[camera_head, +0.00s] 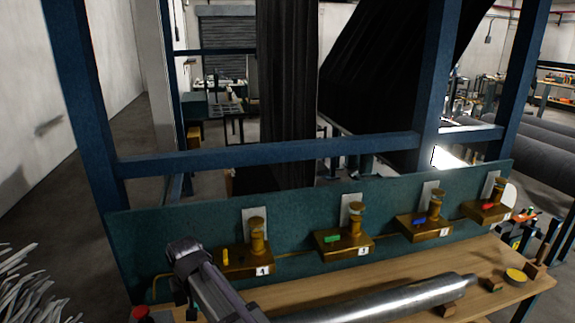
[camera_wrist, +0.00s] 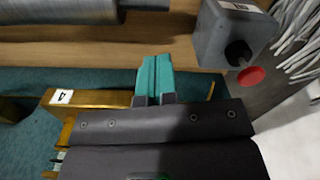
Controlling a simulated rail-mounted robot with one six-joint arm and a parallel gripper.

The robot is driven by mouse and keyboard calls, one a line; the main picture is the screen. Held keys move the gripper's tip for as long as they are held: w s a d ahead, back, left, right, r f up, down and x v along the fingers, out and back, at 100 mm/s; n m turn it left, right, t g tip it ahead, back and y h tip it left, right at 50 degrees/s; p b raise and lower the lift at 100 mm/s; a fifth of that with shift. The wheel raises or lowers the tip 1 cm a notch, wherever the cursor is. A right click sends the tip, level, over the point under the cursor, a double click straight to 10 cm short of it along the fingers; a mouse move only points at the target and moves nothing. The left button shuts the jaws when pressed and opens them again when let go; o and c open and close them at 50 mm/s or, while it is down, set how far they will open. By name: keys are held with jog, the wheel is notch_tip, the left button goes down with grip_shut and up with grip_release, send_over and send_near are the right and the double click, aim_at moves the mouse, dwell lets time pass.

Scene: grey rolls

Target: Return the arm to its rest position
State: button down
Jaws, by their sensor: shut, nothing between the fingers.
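My gripper (camera_wrist: 153,78) shows in the wrist view with its two teal fingers pressed together, shut and empty. It is over the edge zone between the wooden bench top (camera_wrist: 150,50) and the teal panel. In the head view my arm (camera_head: 215,290) rises from the bottom edge at the lower left, in front of the leftmost brass block (camera_head: 245,262). The gripper's fingers cannot be made out in the head view.
A grey box with a red button (camera_wrist: 251,76) stands right of the fingers. A metal roller (camera_head: 390,300) lies on the bench. Several brass blocks with coloured markers line the teal panel (camera_head: 180,225). Blue frame posts (camera_head: 85,90) stand behind.

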jog(key=s+d+f+m+b, duration=0.1)
jog(key=s+d+m, duration=0.1)
jog(key=d, duration=1.2)
jog(key=s+d+f+m+b, duration=0.1)
jog(key=s+d+m, duration=0.1)
jog(key=d, duration=1.3)
jog(key=s+d+f+m+b, duration=0.1)
jog(key=s+d+m, duration=0.1)
jog(key=d, duration=1.2)
jog(key=shift+s+d+f, duration=0.25)
jog(key=shift+s+f, duration=0.1)
